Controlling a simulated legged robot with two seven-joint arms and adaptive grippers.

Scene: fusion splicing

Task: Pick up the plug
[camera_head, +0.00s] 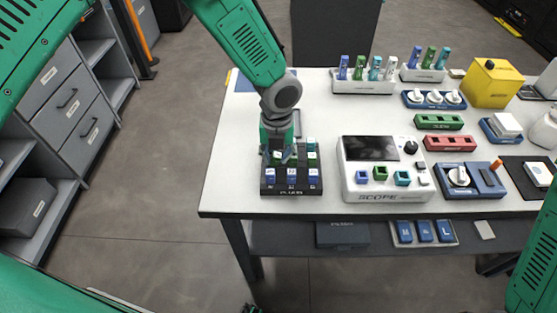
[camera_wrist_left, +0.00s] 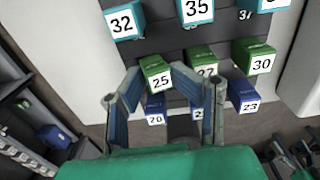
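My left gripper (camera_head: 287,153) points down over the back part of a dark rack of plugs (camera_head: 298,190) at the table's left front. The wrist view shows its two fingertips (camera_wrist_left: 157,70) on either side of a green plug marked 25 (camera_wrist_left: 160,80). I cannot tell whether they touch it. A second green plug (camera_wrist_left: 205,70) is partly hidden by the right finger. A green plug marked 30 (camera_wrist_left: 261,60) stands to the right. Blue plugs marked 20 (camera_wrist_left: 155,118) and 23 (camera_wrist_left: 248,105) sit in the row below. Teal plugs marked 32 (camera_wrist_left: 122,22) and 35 (camera_wrist_left: 197,10) are above. My right gripper is out of view.
A white scope box (camera_head: 385,170) stands right of the rack. Behind it are stands of coloured pieces (camera_head: 365,85), a yellow box (camera_head: 491,84), and green (camera_head: 438,122) and red (camera_head: 450,143) holders. Grey drawers (camera_head: 75,105) stand left of the table. The white tabletop (camera_head: 240,150) left of the rack is clear.

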